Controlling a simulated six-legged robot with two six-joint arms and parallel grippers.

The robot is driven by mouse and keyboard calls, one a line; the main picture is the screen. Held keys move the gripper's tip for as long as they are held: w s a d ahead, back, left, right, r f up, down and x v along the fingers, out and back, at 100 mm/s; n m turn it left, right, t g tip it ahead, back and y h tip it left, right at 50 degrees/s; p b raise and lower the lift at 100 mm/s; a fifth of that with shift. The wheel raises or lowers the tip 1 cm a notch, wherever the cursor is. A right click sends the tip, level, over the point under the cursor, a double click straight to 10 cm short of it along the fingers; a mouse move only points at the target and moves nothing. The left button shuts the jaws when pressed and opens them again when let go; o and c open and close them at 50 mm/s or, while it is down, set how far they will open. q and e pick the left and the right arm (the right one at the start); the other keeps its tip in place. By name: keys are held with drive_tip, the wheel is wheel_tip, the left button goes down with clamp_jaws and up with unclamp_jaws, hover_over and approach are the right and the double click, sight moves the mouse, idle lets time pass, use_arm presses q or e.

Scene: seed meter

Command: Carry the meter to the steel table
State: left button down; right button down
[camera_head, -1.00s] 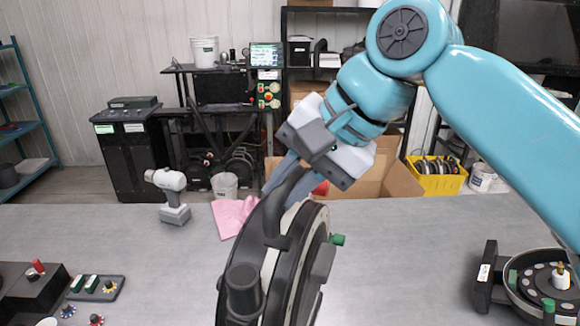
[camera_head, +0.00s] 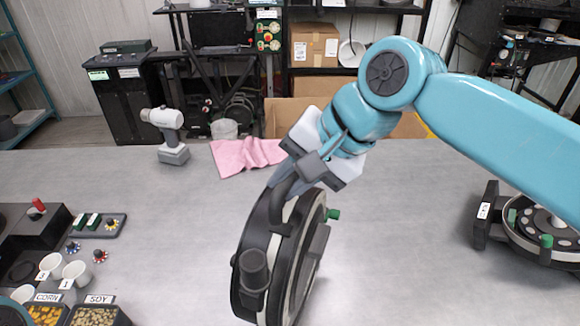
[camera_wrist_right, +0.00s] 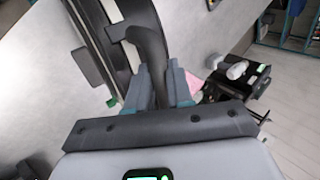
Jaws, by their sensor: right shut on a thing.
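The meter (camera_head: 268,262) is a black and cream disc-shaped unit with a dark handle on top and a green knob at its right. It stands on edge, tilted, at the middle front of the steel table (camera_head: 400,215). I cannot tell whether it touches the table. My right gripper (camera_head: 291,175) is shut on the meter's handle from above. In the right wrist view the fingers of the right gripper (camera_wrist_right: 161,85) close around the dark handle (camera_wrist_right: 150,48). My left gripper is not in view; a small teal piece shows at the lower left edge.
A second disc unit (camera_head: 540,225) sits in a dark holder at the right. Cups (camera_head: 76,272), seed bins (camera_head: 95,316) and a small parts tray (camera_head: 97,226) fill the left front.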

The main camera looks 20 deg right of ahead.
drive_tip(key=shift+s+d+r, duration=0.1)
drive_tip(key=shift+s+r, duration=0.1)
drive_tip(key=shift+f, duration=0.1)
drive_tip(key=c, duration=1)
unclamp_jaws()
drive_tip(key=shift+w+f, duration=0.1)
drive_tip(key=shift+f, duration=0.05)
drive_tip(key=shift+r, duration=0.2)
drive_tip(key=shift+d+r, duration=0.1)
drive_tip(key=shift+r, duration=0.25)
drive_tip(key=v, duration=0.5)
drive_tip(key=p+v, duration=0.1)
drive_tip(key=v, duration=0.5)
drive_tip(key=shift+s+d, duration=0.1)
drive_tip(key=shift+s, duration=0.2)
